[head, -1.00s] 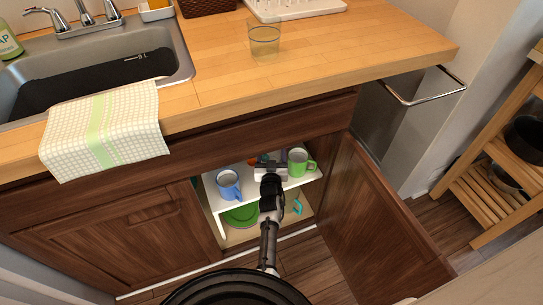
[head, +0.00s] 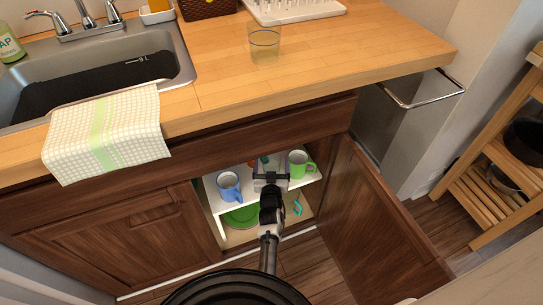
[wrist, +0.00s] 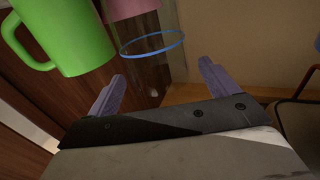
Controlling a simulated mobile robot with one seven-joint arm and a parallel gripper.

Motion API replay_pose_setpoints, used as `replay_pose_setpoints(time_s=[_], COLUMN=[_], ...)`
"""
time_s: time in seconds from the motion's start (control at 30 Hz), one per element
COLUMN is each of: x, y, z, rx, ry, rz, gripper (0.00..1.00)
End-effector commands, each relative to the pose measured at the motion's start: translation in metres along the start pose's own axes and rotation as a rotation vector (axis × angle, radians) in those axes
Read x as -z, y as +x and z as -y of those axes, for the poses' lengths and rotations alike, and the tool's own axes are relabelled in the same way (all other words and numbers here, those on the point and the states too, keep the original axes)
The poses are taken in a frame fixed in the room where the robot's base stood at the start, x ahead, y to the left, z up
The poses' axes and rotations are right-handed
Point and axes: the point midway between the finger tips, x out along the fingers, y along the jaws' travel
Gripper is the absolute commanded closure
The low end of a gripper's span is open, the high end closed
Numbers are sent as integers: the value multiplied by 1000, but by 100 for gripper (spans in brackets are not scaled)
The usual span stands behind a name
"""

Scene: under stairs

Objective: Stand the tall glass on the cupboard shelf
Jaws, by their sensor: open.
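My gripper (head: 271,172) is open at the front of the open cupboard, over the white shelf (head: 214,197). In the wrist view its two fingers (wrist: 162,90) are spread apart. A clear glass with a blue rim (wrist: 152,44) lies just beyond the fingertips there, with a visible gap on the right; I cannot tell if it touches the left finger. Its base and contact with the shelf are not clear, and my gripper hides most of that spot in the head view. Another clear glass (head: 265,43) stands on the wooden counter.
A blue mug (head: 229,186) stands left of my gripper on the shelf, a green mug (head: 298,162) right of it. A pink item (wrist: 130,8) is behind the glass. Green plates (head: 241,217) lie below. The open door (head: 385,225) bounds the right side.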

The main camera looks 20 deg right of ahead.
Motion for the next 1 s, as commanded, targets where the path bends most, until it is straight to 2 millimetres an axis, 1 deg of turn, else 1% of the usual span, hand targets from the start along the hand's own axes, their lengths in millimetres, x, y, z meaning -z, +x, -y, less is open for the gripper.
replay_pose_setpoints(time_s=[0.03,0.2,0.3,0.4,0.5,0.6,1.0], x=[0,0,0,0,0,0,0], y=[-13,-46,-62,-73,-80,-82,-82], z=[0,0,0,0,0,0,0], rx=[0,-1,0,0,0,0,0], ry=[-1,0,0,0,0,0,0], rz=[4,3,2,1,2,1,1], gripper=[14,14,14,14,14,14,14])
